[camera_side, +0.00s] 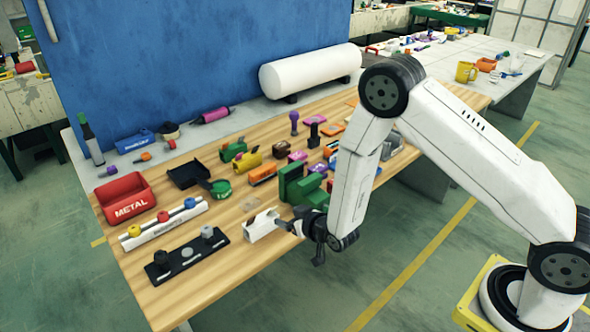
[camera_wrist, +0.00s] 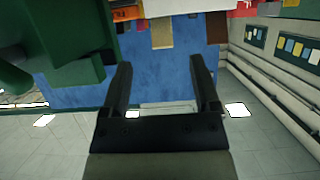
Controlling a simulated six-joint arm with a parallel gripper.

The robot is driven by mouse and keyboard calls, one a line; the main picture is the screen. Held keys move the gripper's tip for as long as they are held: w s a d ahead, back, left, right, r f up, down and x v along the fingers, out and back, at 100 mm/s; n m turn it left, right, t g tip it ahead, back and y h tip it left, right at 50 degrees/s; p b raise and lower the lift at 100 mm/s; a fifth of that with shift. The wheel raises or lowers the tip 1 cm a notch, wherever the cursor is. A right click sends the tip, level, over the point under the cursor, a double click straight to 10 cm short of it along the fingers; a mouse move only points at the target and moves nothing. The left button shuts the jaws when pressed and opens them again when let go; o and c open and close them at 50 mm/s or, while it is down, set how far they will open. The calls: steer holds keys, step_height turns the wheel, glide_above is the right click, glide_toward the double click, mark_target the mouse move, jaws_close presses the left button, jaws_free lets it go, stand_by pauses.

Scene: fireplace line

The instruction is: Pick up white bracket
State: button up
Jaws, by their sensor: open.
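A white bracket (camera_side: 261,227) stands near the front edge of the wooden table top, in the side view. My gripper (camera_side: 287,227) is low over the table just to the right of the bracket, with its fingers pointing towards it. I cannot tell whether they touch. In the wrist view my gripper (camera_wrist: 160,62) has its two dark fingers spread apart, with nothing visible held between them. The bracket is not clearly identifiable in the wrist view.
A green block-like fixture (camera_side: 302,187) stands close behind my gripper and also fills the left of the wrist view (camera_wrist: 70,35). A black strip with knobs (camera_side: 187,256), a white strip with colored knobs (camera_side: 163,224) and a red METAL bin (camera_side: 126,198) are to the left.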

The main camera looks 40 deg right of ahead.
mark_target(274, 210)
steer(key=shift+x, duration=1.25)
steer(key=shift+x, duration=2.6)
steer(key=shift+a+r, duration=0.1)
steer(key=shift+r, duration=0.1)
steer(key=shift+c, duration=0.2)
steer(key=shift+w, duration=0.1)
jaws_close()
